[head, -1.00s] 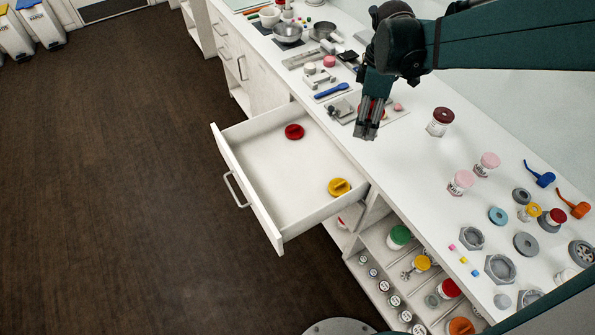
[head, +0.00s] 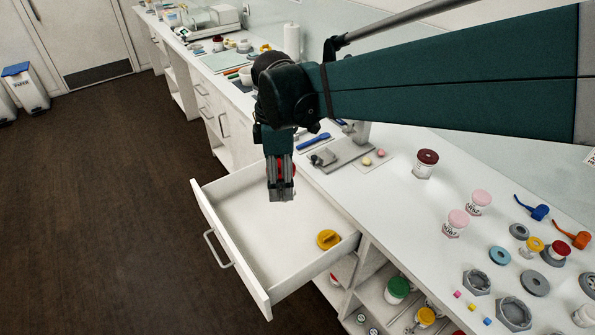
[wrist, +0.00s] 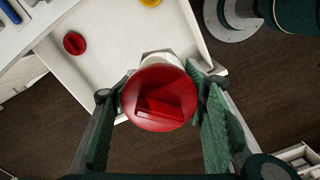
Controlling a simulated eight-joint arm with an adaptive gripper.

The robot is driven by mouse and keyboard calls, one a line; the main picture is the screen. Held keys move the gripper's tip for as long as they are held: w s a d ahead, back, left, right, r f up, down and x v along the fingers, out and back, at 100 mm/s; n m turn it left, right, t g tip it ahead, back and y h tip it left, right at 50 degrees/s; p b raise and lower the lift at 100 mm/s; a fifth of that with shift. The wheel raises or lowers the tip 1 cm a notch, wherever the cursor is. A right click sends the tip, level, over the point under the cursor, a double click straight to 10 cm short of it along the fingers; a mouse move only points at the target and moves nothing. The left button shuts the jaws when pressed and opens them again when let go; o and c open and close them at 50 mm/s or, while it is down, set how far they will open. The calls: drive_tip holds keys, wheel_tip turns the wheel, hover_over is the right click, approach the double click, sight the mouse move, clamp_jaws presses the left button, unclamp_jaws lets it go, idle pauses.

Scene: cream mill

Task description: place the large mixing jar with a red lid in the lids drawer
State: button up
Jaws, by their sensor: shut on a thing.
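The large mixing jar has a white body (wrist: 162,58) and a round red lid (wrist: 158,97) with a raised grip bar. My gripper (wrist: 157,100) is shut around it in the wrist view, one green-padded finger on each side. In the head view my gripper (head: 281,194) hangs above the open white drawer (head: 312,272), and its fingers mostly hide the jar. The drawer also shows under the jar in the wrist view (wrist: 110,50). A loose red lid (wrist: 74,43) and a yellow lid (head: 328,239) lie in the drawer, apart from the jar.
The drawer floor is bare around the two lids. The counter beside it carries a jar with a dark red lid (head: 424,164), pink-lidded jars (head: 456,222) and a grey tray (head: 342,154). Shelves with a green-lidded jar (head: 397,290) are right of the drawer. Dark floor is open at left.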

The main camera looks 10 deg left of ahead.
drive_tip(key=shift+s+a+n+b, duration=0.35)
drive_tip(key=shift+s+a, duration=0.55)
drive_tip(key=shift+a, duration=0.2)
drive_tip(key=shift+s+a+f, duration=0.1)
drive_tip(key=shift+a+f, duration=0.05)
hover_over(277, 257)
wheel_tip(277, 257, down, 22)
drive_tip(key=shift+f, duration=0.2)
drive_tip(key=shift+s+f, duration=0.1)
drive_tip(key=shift+f+b, duration=0.7)
drive_tip(key=shift+f, duration=2.3)
drive_tip(key=shift+f+b, duration=0.45)
drive_tip(key=shift+f, duration=1.45)
drive_tip(key=shift+f, duration=0.15)
